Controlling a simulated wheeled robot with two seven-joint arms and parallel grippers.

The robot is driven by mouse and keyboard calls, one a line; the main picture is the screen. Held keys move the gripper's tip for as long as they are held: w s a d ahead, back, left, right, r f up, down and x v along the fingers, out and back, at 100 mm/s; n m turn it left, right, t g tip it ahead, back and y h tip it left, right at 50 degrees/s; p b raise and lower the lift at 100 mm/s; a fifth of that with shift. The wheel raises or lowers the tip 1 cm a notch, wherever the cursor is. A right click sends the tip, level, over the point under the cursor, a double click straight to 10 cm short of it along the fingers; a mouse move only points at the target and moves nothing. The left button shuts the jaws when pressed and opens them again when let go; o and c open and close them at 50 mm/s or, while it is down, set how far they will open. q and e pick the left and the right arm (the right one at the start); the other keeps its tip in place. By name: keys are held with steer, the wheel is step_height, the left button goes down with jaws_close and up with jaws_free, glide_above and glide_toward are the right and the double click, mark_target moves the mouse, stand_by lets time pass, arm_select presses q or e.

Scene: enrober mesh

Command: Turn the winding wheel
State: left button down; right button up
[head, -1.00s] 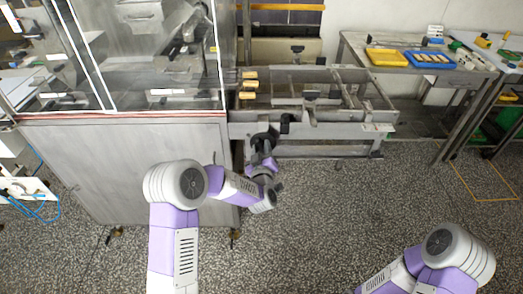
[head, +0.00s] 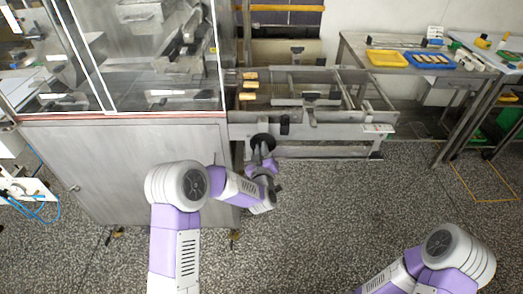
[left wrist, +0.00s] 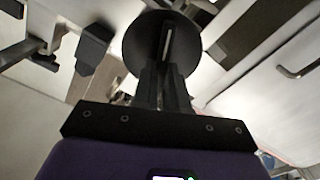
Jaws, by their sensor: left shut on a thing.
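The winding wheel (head: 263,141) is a black disc on the front of the metal frame, just right of the cabinet. In the left wrist view the wheel (left wrist: 140,38) is a dark round disc straight ahead of the fingers. My left gripper (head: 261,156) is at the wheel from the front and below. In the left wrist view its dark fingers (left wrist: 166,82) are close together and shut on the wheel; exactly which part they grip is hard to see. My right arm shows at the lower right, but its gripper is out of view.
A clear-walled steel cabinet (head: 140,165) stands left of the wheel. A black block (head: 284,125) sits on the frame (head: 330,132) just right of the wheel. A table (head: 410,62) with a yellow tray (head: 387,58) and a blue tray (head: 430,60) is at the back right. The floor in front is open.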

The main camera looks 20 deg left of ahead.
arm_select(q)
steer(key=shift+w+d+f+m+p, duration=0.1)
steer(key=shift+d+m+p, duration=0.3)
steer(key=shift+m, duration=2.45)
steer(key=shift+w+d+f+m+p, duration=0.1)
steer(key=shift+m+p, duration=0.6)
steer(key=shift+m, duration=2.2)
steer(key=shift+d+f+m+p, duration=0.1)
steer(key=shift+d+m+p, duration=0.3)
steer(key=shift+m, duration=2.45)
steer(key=shift+a, duration=0.15)
steer(key=c, duration=1.2)
jaws_free()
steer(key=shift+o, duration=0.2)
